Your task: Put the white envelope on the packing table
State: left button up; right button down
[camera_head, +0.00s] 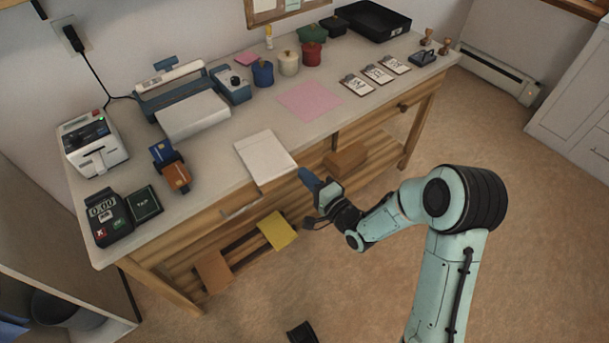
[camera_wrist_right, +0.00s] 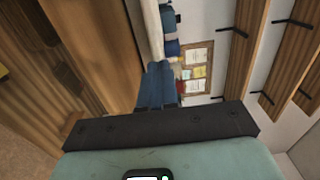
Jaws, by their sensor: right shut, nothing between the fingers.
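The white envelope (camera_head: 265,157) lies flat on the packing table (camera_head: 215,150), its near end at the table's front edge. I cannot tell whether it overhangs slightly. My right gripper (camera_head: 309,180) is just off the front edge, close to the envelope's near right corner, and looks apart from it. Its blue fingers are shut and empty. They also show together in the right wrist view (camera_wrist_right: 158,85), beside the tabletop edge; the envelope is not clearly seen there. My left gripper is not in view.
A pink sheet (camera_head: 310,101), clipboards (camera_head: 379,74), a printer (camera_head: 193,107) and a card terminal (camera_head: 106,216) stand around on the tabletop. A yellow envelope (camera_head: 276,230) and a brown one (camera_head: 213,270) lie on the lower shelf. Floor in front is largely clear.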

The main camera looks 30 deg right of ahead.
aim_at(297, 168)
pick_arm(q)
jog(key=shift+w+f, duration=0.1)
pick_arm(e)
jog(key=shift+w, duration=0.5)
jog(key=w, duration=0.4)
jog(key=w+b, duration=0.1)
jog(key=w, duration=0.1)
jog(key=shift+a, duration=0.3)
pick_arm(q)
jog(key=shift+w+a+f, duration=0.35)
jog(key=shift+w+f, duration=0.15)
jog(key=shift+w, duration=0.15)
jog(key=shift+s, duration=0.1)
